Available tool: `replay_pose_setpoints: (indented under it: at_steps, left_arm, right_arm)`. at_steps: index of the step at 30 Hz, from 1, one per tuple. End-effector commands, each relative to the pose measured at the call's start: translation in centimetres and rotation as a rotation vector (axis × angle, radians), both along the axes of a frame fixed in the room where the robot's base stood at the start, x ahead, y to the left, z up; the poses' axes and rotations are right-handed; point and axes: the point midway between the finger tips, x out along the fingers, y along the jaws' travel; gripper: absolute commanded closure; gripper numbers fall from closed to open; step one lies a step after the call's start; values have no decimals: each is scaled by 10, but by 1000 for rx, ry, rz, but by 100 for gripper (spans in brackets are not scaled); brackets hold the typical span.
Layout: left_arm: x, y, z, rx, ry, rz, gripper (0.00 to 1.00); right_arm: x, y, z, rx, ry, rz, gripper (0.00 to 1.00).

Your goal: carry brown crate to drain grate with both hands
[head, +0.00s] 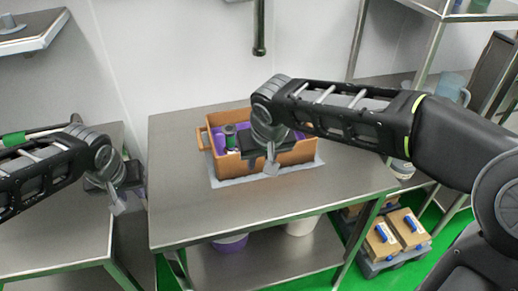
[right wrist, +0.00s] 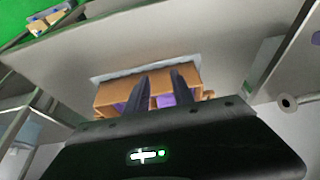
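The brown crate (head: 298,157) stands on a pale mat (head: 228,182) on the steel table (head: 200,212). It holds purple items, and a handle sticks out at its left end. My right gripper (head: 272,166) is over the crate's front in the head view and hides part of it. In the right wrist view its two fingers (right wrist: 160,80) are apart with nothing clamped between them, and the crate (right wrist: 115,94) shows beyond them. My left gripper (head: 117,204) hangs left of the table, away from the crate; its opening cannot be made out. I cannot identify a drain grate.
Another steel bench (head: 60,235) stands at the left, with a narrow gap to the table. A purple tub (head: 230,243) and a white bucket (head: 301,227) are under the table. Brown boxes (head: 382,243) sit low at the right. The table's front is clear.

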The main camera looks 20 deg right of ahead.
Motion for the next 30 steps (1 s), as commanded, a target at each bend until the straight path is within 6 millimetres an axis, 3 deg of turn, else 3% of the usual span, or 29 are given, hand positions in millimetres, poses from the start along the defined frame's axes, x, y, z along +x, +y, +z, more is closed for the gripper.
replay_pose_setpoints:
  at_steps: [6, 12, 30]
  left_arm:
    - [0, 0, 0, 0, 0, 0, 71]
    - [0, 0, 0, 0, 0, 0, 71]
    - [0, 0, 0, 0, 0, 0, 71]
  right_arm:
    - [-17, 0, 44, 1, -6, 0, 71]
    - [-28, 0, 69, 0, -3, 2, 71]
    - [-31, 0, 74, 1, 0, 1, 71]
